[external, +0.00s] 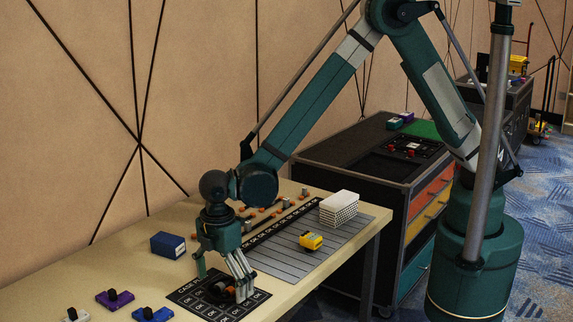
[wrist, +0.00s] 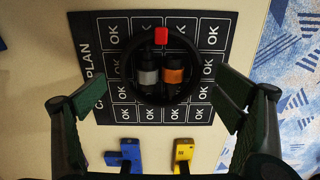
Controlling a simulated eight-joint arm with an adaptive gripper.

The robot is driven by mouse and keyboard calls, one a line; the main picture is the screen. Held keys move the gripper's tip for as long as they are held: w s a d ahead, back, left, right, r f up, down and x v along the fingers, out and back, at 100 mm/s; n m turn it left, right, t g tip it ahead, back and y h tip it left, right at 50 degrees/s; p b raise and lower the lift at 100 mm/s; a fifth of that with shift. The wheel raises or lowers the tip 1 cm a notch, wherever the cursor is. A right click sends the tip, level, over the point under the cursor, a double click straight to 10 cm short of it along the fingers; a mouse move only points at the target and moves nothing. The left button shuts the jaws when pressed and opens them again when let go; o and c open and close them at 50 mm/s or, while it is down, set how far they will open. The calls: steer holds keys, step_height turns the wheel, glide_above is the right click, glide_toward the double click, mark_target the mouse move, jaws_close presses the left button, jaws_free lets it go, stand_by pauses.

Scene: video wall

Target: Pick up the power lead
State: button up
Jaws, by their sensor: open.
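The power lead appears to be a black coiled ring with a red clip (wrist: 161,36) and a grey and an orange plug inside. It lies on a black card (wrist: 114,28) printed with several OK boxes. In the external view the coil (external: 219,292) is partly hidden behind my fingers. My gripper (wrist: 160,92) is open, with one green-padded finger on each side of the coil and nothing between the pads but the view down to it. In the external view my gripper (external: 224,280) points down close above the card. Whether the fingers touch the coil cannot be told.
A blue piece (wrist: 126,155) and a yellow piece (wrist: 184,152) lie beside the card. On the tan table stand a blue box (external: 167,244), a yellow device (external: 311,241) on a grey slatted mat, and a white stack (external: 339,208). A purple piece (external: 115,299) lies left of the card.

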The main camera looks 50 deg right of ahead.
mark_target(223, 287)
steer(key=c, duration=1)
steer(key=shift+r, duration=0.1)
steer(key=shift+r+p, duration=1.05)
steer(key=shift+r, duration=3.9)
